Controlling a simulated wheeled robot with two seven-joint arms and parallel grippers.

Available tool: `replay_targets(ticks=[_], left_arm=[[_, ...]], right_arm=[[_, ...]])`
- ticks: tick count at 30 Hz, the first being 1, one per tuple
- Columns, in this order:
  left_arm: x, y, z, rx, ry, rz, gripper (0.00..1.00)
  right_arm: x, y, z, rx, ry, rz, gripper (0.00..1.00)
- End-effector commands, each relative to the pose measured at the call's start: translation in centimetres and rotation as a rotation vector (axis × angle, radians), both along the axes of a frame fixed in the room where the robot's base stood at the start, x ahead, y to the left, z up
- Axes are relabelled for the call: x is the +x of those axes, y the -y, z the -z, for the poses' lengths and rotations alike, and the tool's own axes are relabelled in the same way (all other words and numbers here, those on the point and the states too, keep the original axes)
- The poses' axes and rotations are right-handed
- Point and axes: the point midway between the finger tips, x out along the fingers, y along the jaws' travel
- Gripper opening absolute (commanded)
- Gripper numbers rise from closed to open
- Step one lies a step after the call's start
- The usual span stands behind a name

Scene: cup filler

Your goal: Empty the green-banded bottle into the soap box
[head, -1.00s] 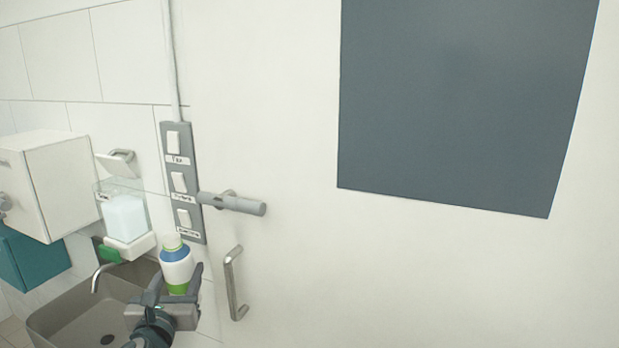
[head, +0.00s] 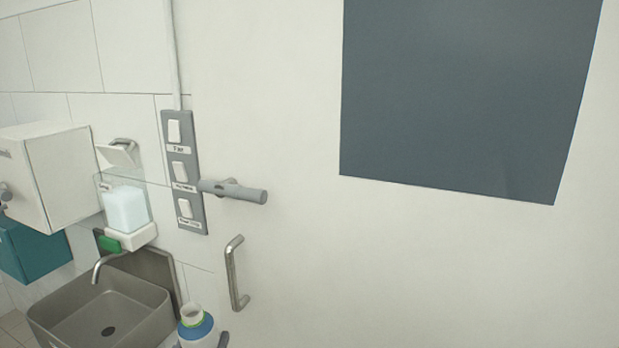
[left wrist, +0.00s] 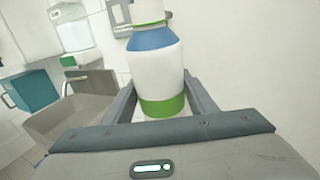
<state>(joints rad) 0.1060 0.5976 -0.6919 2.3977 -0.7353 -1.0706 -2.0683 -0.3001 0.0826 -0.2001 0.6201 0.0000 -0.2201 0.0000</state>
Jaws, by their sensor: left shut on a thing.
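The green-banded bottle (head: 197,327) is white with a blue shoulder and a green ring at its neck. It stands about upright at the lower edge of the head view. The left wrist view shows its green lower band (left wrist: 163,106) between the fingers of my left gripper (left wrist: 160,100), which is shut on it. In the head view only a fingertip (head: 223,340) shows beside it. The soap box (head: 126,210) is a clear wall box holding pale liquid, with its white lid (head: 117,154) raised. The bottle is below and right of it, apart from it. My right gripper is out of view.
A grey sink (head: 60,312) with a curved tap (head: 97,270) is below the soap box. A white cabinet (head: 60,170) hangs left of it, and a switch panel (head: 184,170) right. A door handle (head: 235,193) and a pull bar (head: 234,272) stick out near the bottle.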

Motion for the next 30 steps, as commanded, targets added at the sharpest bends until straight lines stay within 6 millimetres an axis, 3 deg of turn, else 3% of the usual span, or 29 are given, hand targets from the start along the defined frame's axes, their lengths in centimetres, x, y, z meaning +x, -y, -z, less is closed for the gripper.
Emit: replay_targets(ticks=[8, 21, 30], left_arm=[[-1.5, 0.1, 0.8, -0.004, -0.003, 0.002, 0.12], [-8.5, 0.0, 3.4, -0.003, -0.003, 0.001, 0.12], [-9.6, 0.0, 3.6, 0.0, 0.001, 0.0, 0.12]], right_arm=[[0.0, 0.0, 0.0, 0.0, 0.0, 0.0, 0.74], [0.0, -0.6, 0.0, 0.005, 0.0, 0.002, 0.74], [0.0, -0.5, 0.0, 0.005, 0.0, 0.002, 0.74]])
